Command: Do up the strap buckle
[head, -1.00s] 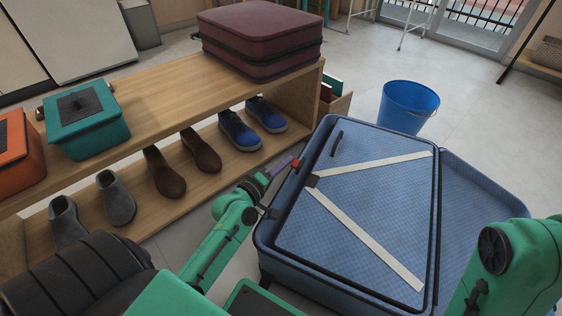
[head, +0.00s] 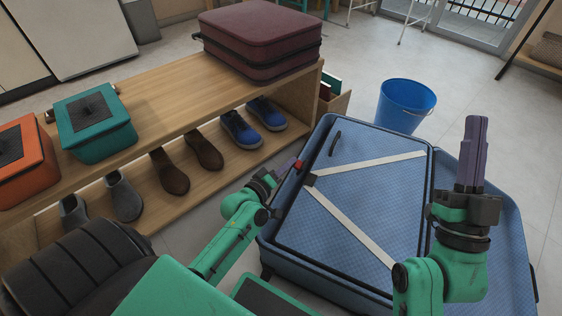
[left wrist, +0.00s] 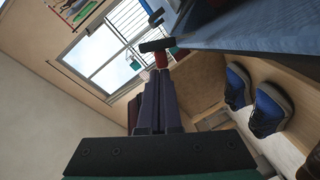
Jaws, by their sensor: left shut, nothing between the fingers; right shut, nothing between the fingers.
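A blue suitcase (head: 268,235) lies open on the floor. Two cream straps cross its blue checked inside: an upper strap (head: 372,164) and a lower strap (head: 350,222). They meet at a small dark buckle (head: 310,180) near the left side; whether it is fastened is too small to tell. My left gripper (head: 287,172) is shut and empty at the suitcase's left rim. A small red piece (head: 298,164) is by its fingertips, and it also shows with a dark bar in the left wrist view (left wrist: 161,60). My right gripper (head: 476,122) is shut, empty and pointing up, over the suitcase's right part.
A wooden bench (head: 165,78) at left carries a maroon suitcase (head: 260,35), a teal box (head: 95,125) and an orange box (head: 25,160). Several shoes stand on its lower shelf. A blue bucket (head: 405,105) stands behind the open suitcase.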

